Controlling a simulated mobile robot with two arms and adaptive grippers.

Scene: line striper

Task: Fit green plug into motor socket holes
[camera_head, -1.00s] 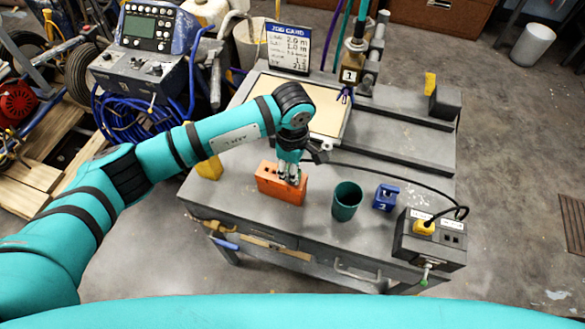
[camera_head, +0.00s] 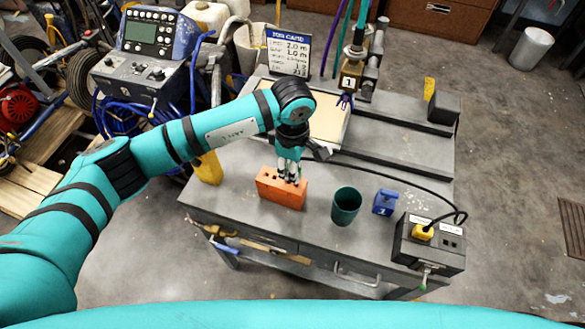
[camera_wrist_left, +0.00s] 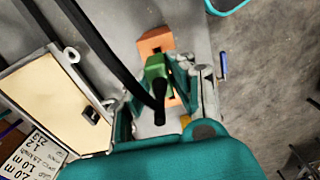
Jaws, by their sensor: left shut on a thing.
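My left gripper (camera_head: 289,177) is at the orange block (camera_head: 270,190) on the grey bench, fingers pointing down at its top. In the left wrist view the gripper (camera_wrist_left: 160,78) is shut on the green plug (camera_wrist_left: 156,70), which has a black cable end. The orange block (camera_wrist_left: 154,41) shows beyond the plug. Whether the plug sits in the block or just above it is unclear. A black socket box (camera_head: 428,246) stands at the bench's right front, with a yellow plug (camera_head: 423,232) in it and dark openings to the right. Its small label is unreadable. My right gripper is out of view.
A dark green cup (camera_head: 346,207) and a small blue block (camera_head: 384,202) stand between the orange block and socket box. A black cable (camera_head: 410,185) crosses the bench to the box. Grey rails (camera_head: 400,145) and a job card (camera_head: 288,52) are behind.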

